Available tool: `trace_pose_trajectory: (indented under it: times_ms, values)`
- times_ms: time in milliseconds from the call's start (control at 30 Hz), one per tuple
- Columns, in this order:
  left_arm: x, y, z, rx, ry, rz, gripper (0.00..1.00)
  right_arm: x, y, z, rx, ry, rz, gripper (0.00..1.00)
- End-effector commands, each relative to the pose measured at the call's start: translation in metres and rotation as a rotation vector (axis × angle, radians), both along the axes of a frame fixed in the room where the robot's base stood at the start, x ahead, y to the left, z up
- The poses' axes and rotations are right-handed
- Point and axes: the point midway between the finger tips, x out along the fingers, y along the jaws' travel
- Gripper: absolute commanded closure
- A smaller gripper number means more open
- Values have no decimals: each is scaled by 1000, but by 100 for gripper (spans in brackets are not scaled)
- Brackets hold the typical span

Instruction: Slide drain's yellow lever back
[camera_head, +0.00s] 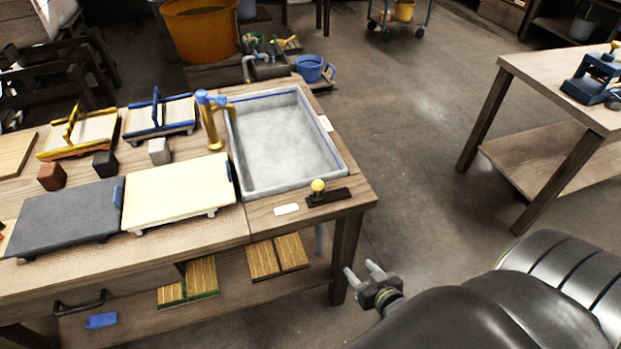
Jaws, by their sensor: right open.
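The drain's lever has a round yellow knob (318,186) and stands on a dark slotted plate (329,197) at the front right corner of the bench. The grey basin (243,182) is just behind it, holding pale, cloudy contents. A small white label (287,209) lies left of the plate. My right gripper (363,271) is open and empty. It is in front of the bench's right corner, apart from the lever and to its lower right in the picture. My left gripper is not in view.
A brass tap with a blue handle (210,120) stands at the basin's left. A cream board (178,191) and a grey board (70,216) lie left of the lever. Another table (540,75) stands at right, with clear floor (420,150) between.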

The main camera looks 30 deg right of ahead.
Motion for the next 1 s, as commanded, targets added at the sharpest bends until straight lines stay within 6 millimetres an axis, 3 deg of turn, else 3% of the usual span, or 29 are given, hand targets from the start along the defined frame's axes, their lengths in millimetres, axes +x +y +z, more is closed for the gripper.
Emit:
trace_pose_trajectory:
  times_ms: [33,100,200,333,433,633,1000]
  values:
    - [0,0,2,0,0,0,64,9,2,35,8,-80,8,50]
    - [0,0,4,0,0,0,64,18,6,76,21,-178,20,50]
    - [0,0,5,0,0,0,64,24,12,125,41,-292,36,50]
    - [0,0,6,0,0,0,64,26,17,165,59,-383,52,50]
    - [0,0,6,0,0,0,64,27,20,179,65,-415,59,50]
    - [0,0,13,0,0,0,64,43,19,183,66,-422,59,50]
    - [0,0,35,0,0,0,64,110,17,184,67,-420,60,50]
